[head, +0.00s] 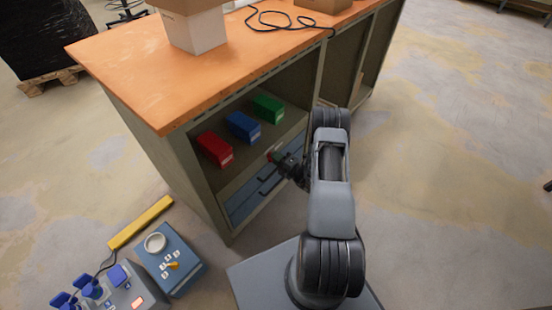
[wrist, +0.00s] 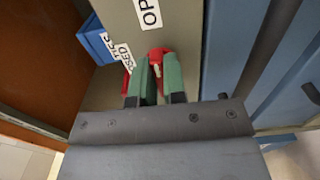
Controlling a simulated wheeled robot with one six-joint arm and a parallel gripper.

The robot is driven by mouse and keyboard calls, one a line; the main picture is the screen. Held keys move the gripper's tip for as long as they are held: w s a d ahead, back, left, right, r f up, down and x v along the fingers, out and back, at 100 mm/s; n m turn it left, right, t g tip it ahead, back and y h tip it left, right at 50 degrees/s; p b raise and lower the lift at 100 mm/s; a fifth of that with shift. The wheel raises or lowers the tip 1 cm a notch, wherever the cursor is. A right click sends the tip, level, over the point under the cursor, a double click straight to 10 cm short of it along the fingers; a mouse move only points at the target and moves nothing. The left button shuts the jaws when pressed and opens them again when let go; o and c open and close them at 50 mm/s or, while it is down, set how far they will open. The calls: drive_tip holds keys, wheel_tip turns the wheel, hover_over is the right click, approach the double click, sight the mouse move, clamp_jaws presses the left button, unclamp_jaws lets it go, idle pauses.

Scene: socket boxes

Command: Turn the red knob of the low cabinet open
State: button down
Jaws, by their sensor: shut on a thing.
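The red knob (wrist: 157,53) shows between the green finger pads of my gripper (wrist: 158,72) in the wrist view. A pale line is visible on its face. My gripper is shut on the knob, and the fingers hide part of it. A white label reading "OP…" (wrist: 148,13) is above the knob on a beige panel; another, partly hidden and ending in "OSED" (wrist: 123,57), is to its left. In the head view my gripper (head: 274,156) reaches into the open front of the low cabinet (head: 191,166); the knob is too small there to judge its angle.
Red (head: 215,149), blue (head: 242,126) and green (head: 267,109) boxes sit on the shelf, with blue drawers (head: 250,193) below. A blue device (head: 172,262), a grey control box (head: 120,292) and a yellow bar (head: 140,222) are at lower left.

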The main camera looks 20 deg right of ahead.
drive_tip(key=c, duration=1.2)
unclamp_jaws()
drive_tip(key=p+v, duration=0.2)
drive_tip(key=v, duration=1.2)
drive_tip(key=shift+p, duration=0.35)
